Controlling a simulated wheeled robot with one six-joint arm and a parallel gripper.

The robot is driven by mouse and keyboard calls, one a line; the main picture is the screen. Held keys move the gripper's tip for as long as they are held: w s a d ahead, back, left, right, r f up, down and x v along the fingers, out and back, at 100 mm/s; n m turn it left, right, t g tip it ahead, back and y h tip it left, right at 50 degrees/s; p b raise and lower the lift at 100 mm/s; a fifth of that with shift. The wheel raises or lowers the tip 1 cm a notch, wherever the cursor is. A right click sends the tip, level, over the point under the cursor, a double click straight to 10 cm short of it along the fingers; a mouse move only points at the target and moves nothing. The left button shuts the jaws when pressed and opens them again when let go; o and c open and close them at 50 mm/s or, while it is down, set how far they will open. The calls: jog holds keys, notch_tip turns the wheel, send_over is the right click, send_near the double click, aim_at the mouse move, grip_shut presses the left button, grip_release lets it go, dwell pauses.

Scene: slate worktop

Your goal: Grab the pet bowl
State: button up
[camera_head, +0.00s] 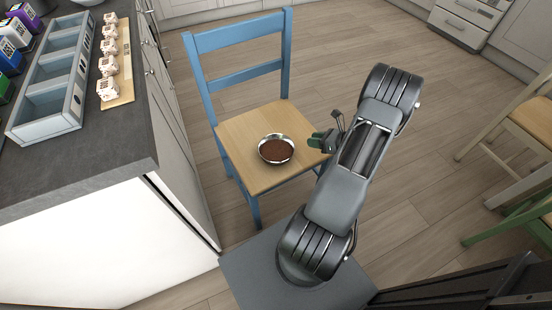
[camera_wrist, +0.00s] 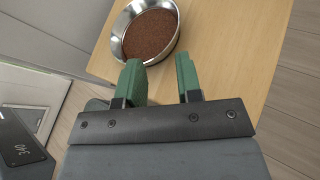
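The pet bowl is a round shiny metal bowl filled with brown food. It sits on the wooden seat of a blue chair; its rim (camera_head: 262,157) shows in the head view. In the wrist view the bowl's metal wall (camera_wrist: 118,38) is at the top, just beyond the fingertips. My gripper (camera_head: 315,140) is to the right of the bowl, over the seat's right side. In the wrist view my gripper (camera_wrist: 159,72) has its two green fingers apart with nothing between them. The fingers look close to the bowl's near rim; whether they touch it I cannot tell.
The blue chair (camera_head: 237,76) has a tall back behind the bowl. A slate worktop (camera_head: 110,150) at the left bears a grey compartment tray (camera_head: 50,117) and a wooden board (camera_head: 119,97) with several small white blocks. Other chairs stand at the right. Open floor lies behind.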

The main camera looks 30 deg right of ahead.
aim_at(276, 151)
jog(key=shift+w+d+f+m+t+h+b, duration=0.15)
jog(key=shift+f+m, duration=0.1)
jog(key=shift+f, duration=0.35)
jog(key=shift+w+d+f+m+t+h+b, duration=0.15)
jog(key=shift+f+m, duration=0.1)
jog(key=shift+f, duration=0.35)
jog(key=b+x, duration=0.1)
jog(key=x, duration=0.4)
jog(key=shift+w+a+f, duration=0.1)
jog(key=shift+w+a, duration=0.05)
jog(key=shift+w, duration=0.15)
jog(key=shift+b+x, duration=1)
jog(key=shift+x, duration=2.3)
grip_shut()
